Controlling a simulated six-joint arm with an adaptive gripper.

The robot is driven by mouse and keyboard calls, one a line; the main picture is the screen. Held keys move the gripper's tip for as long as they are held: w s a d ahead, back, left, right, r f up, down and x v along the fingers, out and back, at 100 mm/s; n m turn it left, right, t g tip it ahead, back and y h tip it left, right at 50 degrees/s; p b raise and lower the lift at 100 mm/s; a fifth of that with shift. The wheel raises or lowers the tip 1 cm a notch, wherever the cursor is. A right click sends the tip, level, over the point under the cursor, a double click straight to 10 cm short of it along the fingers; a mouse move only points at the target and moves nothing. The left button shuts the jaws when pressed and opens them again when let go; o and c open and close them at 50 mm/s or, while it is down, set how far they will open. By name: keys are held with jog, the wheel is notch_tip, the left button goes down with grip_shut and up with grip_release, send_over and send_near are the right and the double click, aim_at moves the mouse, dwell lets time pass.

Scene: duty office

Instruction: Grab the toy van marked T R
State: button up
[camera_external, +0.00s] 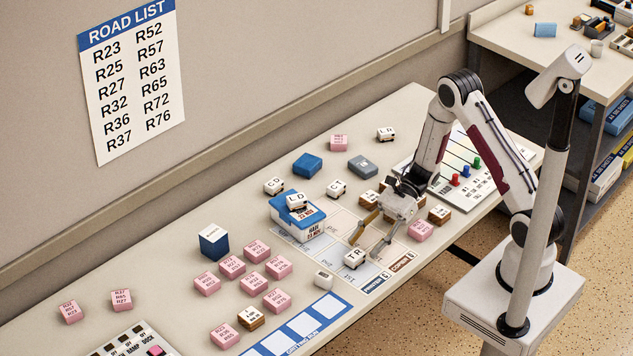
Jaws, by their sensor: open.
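The toy van marked TR (354,258) is small and white with dark letters. It stands on the printed sheet near the table's front edge, in the middle of the view. My gripper (369,247) reaches down over the sheet with its fingers spread. One finger is behind the van and the other is to its right. The gripper is open and holds nothing. I cannot tell from this view how high the fingertips are above the sheet.
A blue box (298,217) with the van marked LD (296,200) on top stands left of my gripper. White vans CD (273,186) and CT (336,188) are behind. Several pink blocks (257,250) lie left.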

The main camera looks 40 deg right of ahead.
aim_at(360, 251)
jog(key=shift+a, duration=0.15)
jog(key=shift+x, duration=2.55)
jog(key=shift+s, duration=0.1)
jog(key=c, duration=1.2)
